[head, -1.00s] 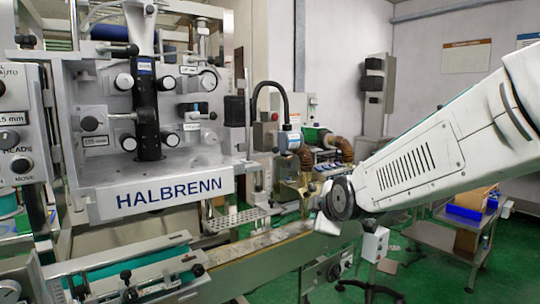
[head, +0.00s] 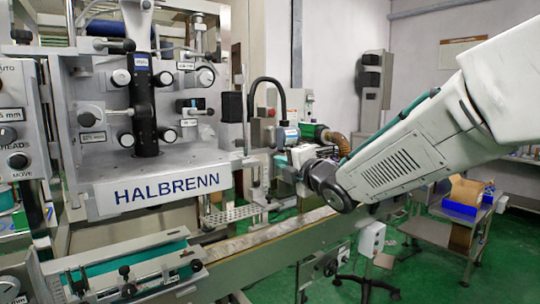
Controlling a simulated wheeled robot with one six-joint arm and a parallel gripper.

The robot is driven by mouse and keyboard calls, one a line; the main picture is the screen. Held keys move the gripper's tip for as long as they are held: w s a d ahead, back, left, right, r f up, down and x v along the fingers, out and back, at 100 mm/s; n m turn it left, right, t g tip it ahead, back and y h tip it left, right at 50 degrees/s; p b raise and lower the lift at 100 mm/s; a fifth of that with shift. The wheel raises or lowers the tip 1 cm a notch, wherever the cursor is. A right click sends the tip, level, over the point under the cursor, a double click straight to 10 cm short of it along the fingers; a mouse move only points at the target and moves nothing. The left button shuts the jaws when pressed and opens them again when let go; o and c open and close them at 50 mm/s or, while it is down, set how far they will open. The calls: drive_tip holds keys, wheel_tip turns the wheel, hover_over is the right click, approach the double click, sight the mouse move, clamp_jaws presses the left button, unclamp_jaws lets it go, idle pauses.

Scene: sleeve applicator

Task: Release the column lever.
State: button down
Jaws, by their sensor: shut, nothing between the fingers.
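The black column (head: 142,105) stands upright on the HALBRENN machine head at the left. My gripper (head: 283,166) is to the right of the machine head, well apart from the column and touching neither handle. It is small and partly hidden by my wrist; it is shut and empty.
A conveyor rail (head: 275,232) runs below. A black hose (head: 270,83) arches near my gripper. A steel cart (head: 440,235) with a blue bin stands at the right.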

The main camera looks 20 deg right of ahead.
sight(272, 138)
drive_tip(key=x, duration=0.9)
drive_tip(key=shift+w+a+f, duration=0.1)
drive_tip(key=shift+w+a, duration=0.05)
drive_tip(key=shift+w, duration=0.2)
drive_tip(key=shift+w+d+r, duration=0.15)
drive_tip(key=shift+w+d, duration=0.15)
drive_tip(key=shift+d, duration=0.3)
drive_tip(key=shift+w+d+r, duration=0.1)
drive_tip(key=shift+w+d, duration=0.25)
drive_tip(key=shift+d, duration=0.25)
drive_tip(key=shift+w+d+r, duration=0.15)
drive_tip(key=shift+w+d, duration=0.15)
drive_tip(key=shift+d, duration=0.3)
